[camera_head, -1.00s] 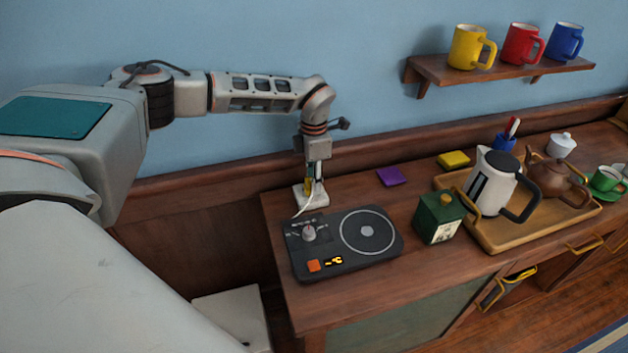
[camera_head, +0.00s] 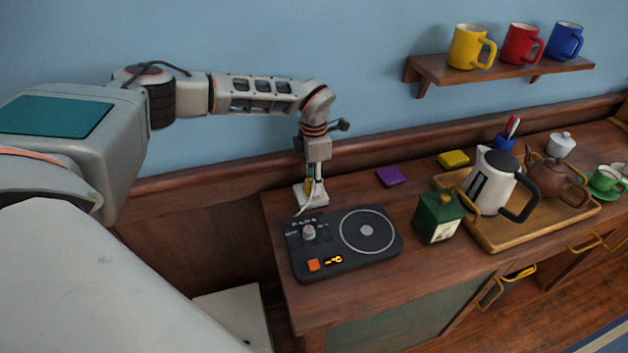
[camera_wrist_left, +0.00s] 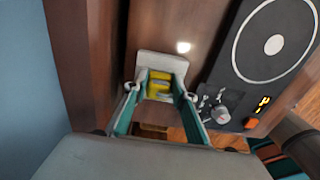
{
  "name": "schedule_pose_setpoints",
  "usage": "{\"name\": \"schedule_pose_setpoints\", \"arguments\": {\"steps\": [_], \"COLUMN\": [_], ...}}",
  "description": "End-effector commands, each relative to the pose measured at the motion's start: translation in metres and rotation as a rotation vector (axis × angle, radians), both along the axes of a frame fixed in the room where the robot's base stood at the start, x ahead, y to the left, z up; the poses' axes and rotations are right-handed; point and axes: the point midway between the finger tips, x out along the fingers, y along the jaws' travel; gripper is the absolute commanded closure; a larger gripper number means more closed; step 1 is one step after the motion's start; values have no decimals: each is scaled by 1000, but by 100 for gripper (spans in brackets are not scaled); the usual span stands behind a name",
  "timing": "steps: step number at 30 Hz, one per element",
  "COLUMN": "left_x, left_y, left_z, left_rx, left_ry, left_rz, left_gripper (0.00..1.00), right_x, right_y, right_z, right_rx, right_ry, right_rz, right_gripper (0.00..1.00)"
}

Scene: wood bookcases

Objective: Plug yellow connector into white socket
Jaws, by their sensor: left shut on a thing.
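The yellow connector (camera_head: 309,186) is held between the fingers of my left gripper (camera_head: 314,190), which is shut on it. It also shows in the left wrist view (camera_wrist_left: 159,84), between the two teal-lined fingers (camera_wrist_left: 158,100). The white socket (camera_head: 302,198) sits on the counter's left end, directly under the gripper; it also shows in the left wrist view (camera_wrist_left: 160,62). The connector is at the socket's top, but I cannot tell whether it is seated. A pale cable runs down from the connector toward the black hotplate. My right gripper is not in view.
The black hotplate (camera_head: 334,260) with a knob and orange button lies just in front of the socket. A green canister (camera_head: 434,218), a wooden tray (camera_head: 489,238) with a kettle (camera_head: 492,180) and a teapot (camera_head: 556,180) stand to the right. A purple pad (camera_head: 391,176) lies behind.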

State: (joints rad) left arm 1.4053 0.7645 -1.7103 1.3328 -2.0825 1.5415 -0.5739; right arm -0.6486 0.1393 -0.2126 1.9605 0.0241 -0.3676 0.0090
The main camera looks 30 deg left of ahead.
Motion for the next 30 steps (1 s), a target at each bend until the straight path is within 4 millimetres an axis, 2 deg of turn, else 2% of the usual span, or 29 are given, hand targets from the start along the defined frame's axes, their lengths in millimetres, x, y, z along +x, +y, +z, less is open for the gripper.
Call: {"name": "schedule_pose_setpoints", "arguments": {"steps": [12, 13, 15, 26, 30], "left_x": [0, 0, 0, 0, 1], "left_y": [0, 0, 0, 0, 0], "left_z": [-8, -8, -7, -6, 6], "left_rx": [0, 0, 0, 0, -1], "left_ry": [0, 0, 0, 0, -2], "left_rz": [0, 0, 0, 0, 0], "left_gripper": [96, 72, 55, 55, 55], "right_x": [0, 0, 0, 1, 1], "right_y": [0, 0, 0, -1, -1], "right_z": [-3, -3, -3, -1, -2], "right_rx": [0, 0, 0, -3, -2], "right_ry": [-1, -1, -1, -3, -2], "right_rz": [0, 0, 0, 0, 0], "right_gripper": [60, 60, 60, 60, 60]}}
